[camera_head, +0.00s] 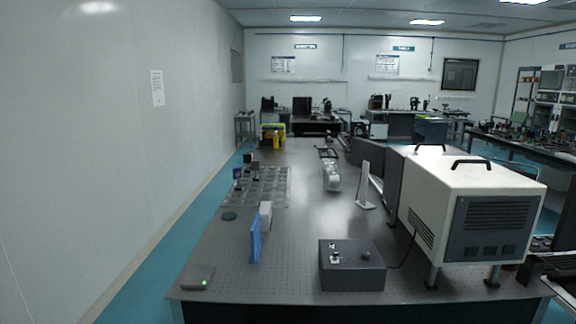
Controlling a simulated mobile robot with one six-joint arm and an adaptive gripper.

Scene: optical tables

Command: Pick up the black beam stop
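No single thing is clearly the black beam stop. Several small dark upright parts stand on a gridded plate (272,188) at the left side of the optical table (300,225). One is a dark block with a bluish face (237,174), and another is a small black block (248,157) farther back. A small dark part (256,167) stands between them. A flat dark round disc (229,216) lies nearer, left of a pale block. They are too small to identify surely. My gripper is not in view.
A blue upright panel (255,238) and a pale block (265,214) stand front left. A dark control box (352,268) sits front centre. A large white-and-grey instrument (470,205) fills the right. The middle is mostly clear.

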